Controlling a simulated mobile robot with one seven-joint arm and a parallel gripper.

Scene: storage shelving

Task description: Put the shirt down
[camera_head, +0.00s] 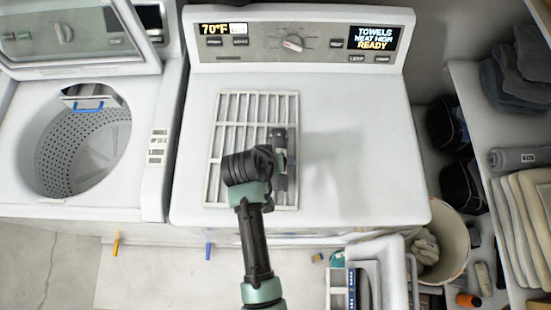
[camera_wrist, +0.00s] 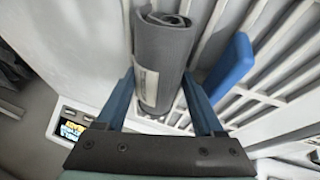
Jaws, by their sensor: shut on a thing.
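The shirt (camera_wrist: 165,58) is a dark grey roll with a pale label on its side. In the wrist view it stands between the two blue fingers of my gripper (camera_wrist: 160,92), which is shut on it. In the head view my gripper (camera_head: 279,157) is over the right part of a white slatted rack (camera_head: 238,118) on top of the dryer (camera_head: 365,125). The shirt is small and partly hidden there by my wrist. I cannot tell whether the shirt touches the rack.
An open washer (camera_head: 146,120) stands at the left. A shelf (camera_head: 468,85) with folded cloths (camera_head: 525,215) and another grey roll (camera_head: 512,157) is at the right. A bin (camera_head: 456,235) stands beside the dryer. The dryer top right of the rack is clear.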

